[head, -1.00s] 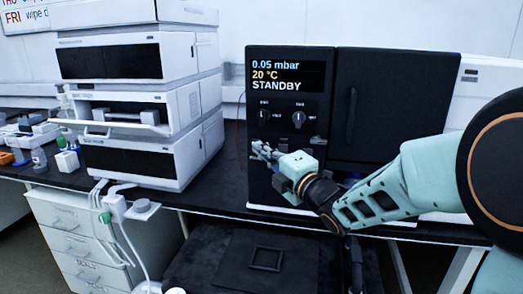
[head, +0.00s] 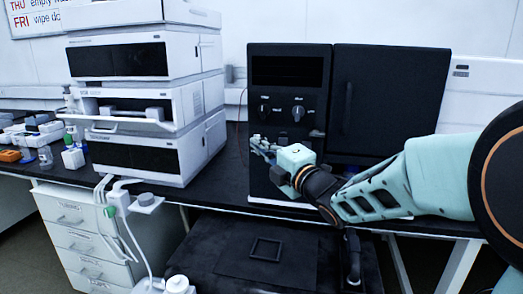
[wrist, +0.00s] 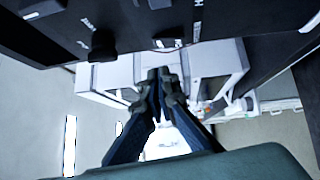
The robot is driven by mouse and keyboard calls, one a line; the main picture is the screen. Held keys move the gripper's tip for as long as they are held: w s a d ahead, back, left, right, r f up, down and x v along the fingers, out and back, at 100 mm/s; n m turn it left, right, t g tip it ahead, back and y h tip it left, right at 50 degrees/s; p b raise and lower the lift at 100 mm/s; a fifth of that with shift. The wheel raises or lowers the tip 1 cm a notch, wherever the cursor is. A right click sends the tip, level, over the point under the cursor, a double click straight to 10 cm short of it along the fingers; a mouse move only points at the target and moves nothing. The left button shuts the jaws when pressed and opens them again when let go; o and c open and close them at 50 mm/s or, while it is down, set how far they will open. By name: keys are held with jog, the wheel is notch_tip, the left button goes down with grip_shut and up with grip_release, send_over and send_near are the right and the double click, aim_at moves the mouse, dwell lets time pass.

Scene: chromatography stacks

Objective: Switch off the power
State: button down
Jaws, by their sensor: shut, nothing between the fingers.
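The black instrument (head: 291,90) stands on the bench in the head view. Its display (head: 287,71) is dark with no text. Two knobs sit below it, a left knob (head: 264,110) and a right knob (head: 298,112). My gripper (head: 256,142) is in front of the lower left of the control panel, below the knobs. Its fingers cover part of the panel, and I cannot make out a power switch behind them. In the wrist view my gripper (wrist: 160,74) is shut and empty, with its tips near the panel (wrist: 135,30). I cannot tell whether they touch it.
A stack of white modules (head: 150,110) stands to the left on the dark bench. The instrument's black door (head: 390,100) with a vertical handle is right of the panel, partly behind my arm. White drawers (head: 75,235) and a dark lower shelf (head: 225,270) are below.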

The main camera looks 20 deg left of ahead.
jog(key=r+p+v, duration=0.1)
jog(key=v, duration=0.9)
jog(key=shift+s+r+p, duration=0.15)
jog(key=shift+r+p, duration=0.2)
jog(key=shift+r, duration=0.05)
